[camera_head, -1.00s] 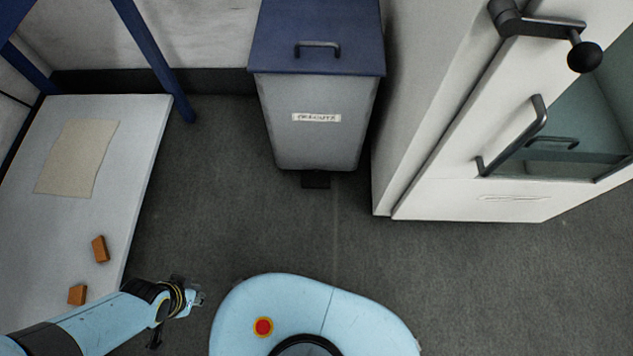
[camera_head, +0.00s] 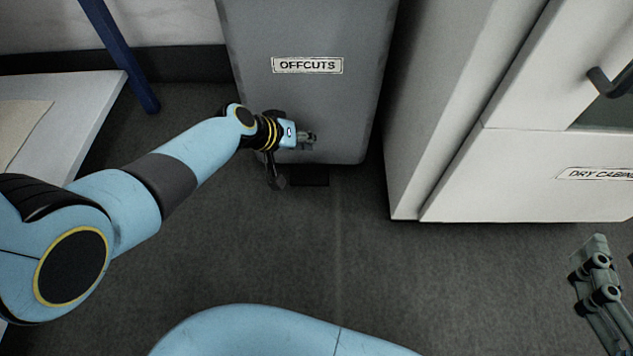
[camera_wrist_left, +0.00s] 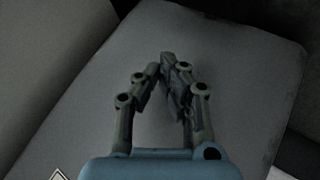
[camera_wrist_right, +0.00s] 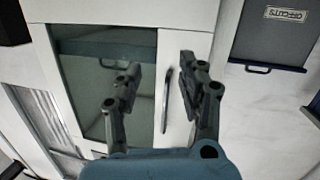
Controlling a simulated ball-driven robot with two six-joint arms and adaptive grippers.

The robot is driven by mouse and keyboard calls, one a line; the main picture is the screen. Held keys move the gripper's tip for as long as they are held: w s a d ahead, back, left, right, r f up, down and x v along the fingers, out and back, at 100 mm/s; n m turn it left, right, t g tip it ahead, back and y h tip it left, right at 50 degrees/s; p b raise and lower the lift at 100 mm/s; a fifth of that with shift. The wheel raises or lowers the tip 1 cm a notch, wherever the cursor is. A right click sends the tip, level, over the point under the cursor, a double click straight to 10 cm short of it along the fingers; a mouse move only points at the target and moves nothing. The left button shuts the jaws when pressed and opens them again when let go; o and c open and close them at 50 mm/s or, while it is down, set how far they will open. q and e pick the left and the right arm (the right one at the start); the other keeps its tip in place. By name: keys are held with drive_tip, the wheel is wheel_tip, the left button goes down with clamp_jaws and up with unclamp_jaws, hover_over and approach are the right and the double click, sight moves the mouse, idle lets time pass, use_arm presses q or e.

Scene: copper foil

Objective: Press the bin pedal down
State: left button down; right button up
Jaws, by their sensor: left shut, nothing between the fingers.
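The grey offcuts bin (camera_head: 300,105) stands against the back wall, its lid out of the head view. Its dark pedal (camera_head: 310,177) sticks out at floor level under the front. My left gripper (camera_head: 309,138) is in front of the bin's lower front, above the pedal in the picture; I cannot tell its height or whether it touches the bin. In the left wrist view its fingers (camera_wrist_left: 168,62) are together and empty over a grey surface. My right gripper (camera_head: 600,275) is at the right edge; in the right wrist view its fingers (camera_wrist_right: 160,70) are apart and empty.
A white dry cabinet (camera_head: 540,165) stands right of the bin; its glass door (camera_wrist_right: 85,75) shows in the right wrist view. A white table (camera_head: 75,100) with a blue post (camera_head: 125,60) is at the left. Dark floor (camera_head: 350,250) is clear before the bin.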

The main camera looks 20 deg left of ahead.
use_arm(q)
drive_tip(key=shift+w+r, duration=0.15)
use_arm(e)
drive_tip(key=shift+r, duration=0.2)
drive_tip(key=shift+w, duration=0.1)
